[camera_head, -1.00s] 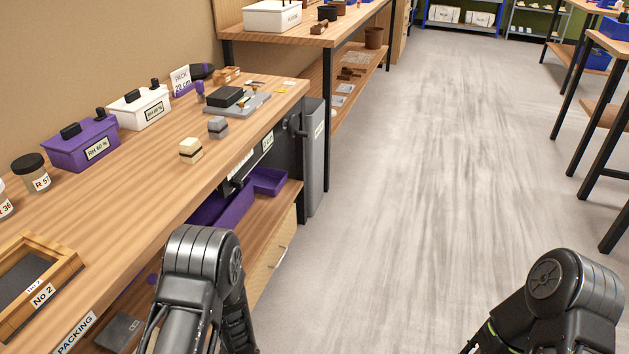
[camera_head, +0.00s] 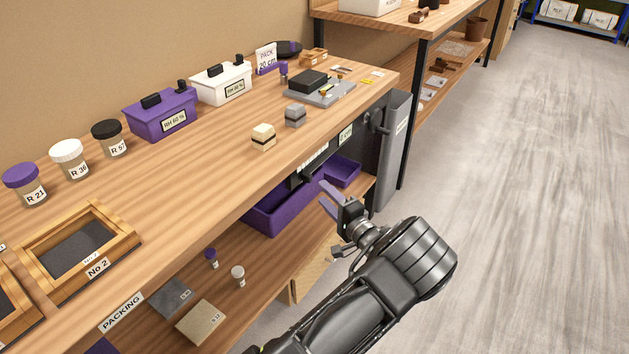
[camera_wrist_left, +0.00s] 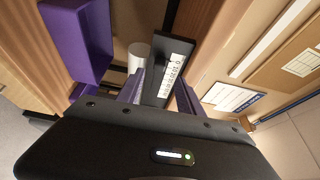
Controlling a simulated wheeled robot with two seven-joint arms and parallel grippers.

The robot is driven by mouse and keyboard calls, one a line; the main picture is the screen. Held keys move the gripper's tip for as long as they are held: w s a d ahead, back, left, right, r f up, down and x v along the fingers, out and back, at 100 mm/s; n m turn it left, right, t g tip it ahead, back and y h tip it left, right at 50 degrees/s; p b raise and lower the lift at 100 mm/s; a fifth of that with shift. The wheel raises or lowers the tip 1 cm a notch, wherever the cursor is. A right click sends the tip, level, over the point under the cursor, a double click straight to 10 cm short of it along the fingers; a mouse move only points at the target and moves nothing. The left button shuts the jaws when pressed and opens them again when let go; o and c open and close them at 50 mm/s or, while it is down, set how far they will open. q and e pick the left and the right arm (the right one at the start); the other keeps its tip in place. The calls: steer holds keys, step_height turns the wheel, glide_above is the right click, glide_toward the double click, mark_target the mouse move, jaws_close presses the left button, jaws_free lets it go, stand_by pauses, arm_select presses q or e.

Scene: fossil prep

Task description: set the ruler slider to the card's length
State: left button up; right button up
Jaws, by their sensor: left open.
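The white card (camera_head: 266,58), printed "PACK" and apparently "20 cm", stands at the back of the bench. A ruler with a white scale (camera_head: 313,157) runs along the bench's front edge; black parts show just below it, but I cannot make out the slider's setting. In the left wrist view a black bar with a white printed scale (camera_wrist_left: 176,68) lies ahead, beside a pale cylinder (camera_wrist_left: 138,56). My left gripper (camera_head: 330,204) is open, in front of the bench and below its edge. Its purple fingers (camera_wrist_left: 160,95) appear on either side of the bar's lower end; contact is unclear. My right gripper is out of view.
Purple trays (camera_head: 284,203) sit on the shelf under the bench, close to the left gripper. Small blocks (camera_head: 264,137) and a grey plate (camera_head: 320,94) stand on the bench top. A grey bin (camera_head: 391,150) hangs at the bench end. The floor to the right is clear.

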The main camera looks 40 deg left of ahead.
mark_target(310, 180)
arm_select(q)
steer(key=x, duration=0.7)
steer(key=shift+w+a, duration=0.15)
steer(key=shift+a, duration=0.25)
steer(key=shift+c, duration=0.4)
jaws_close()
stand_by(0.7)
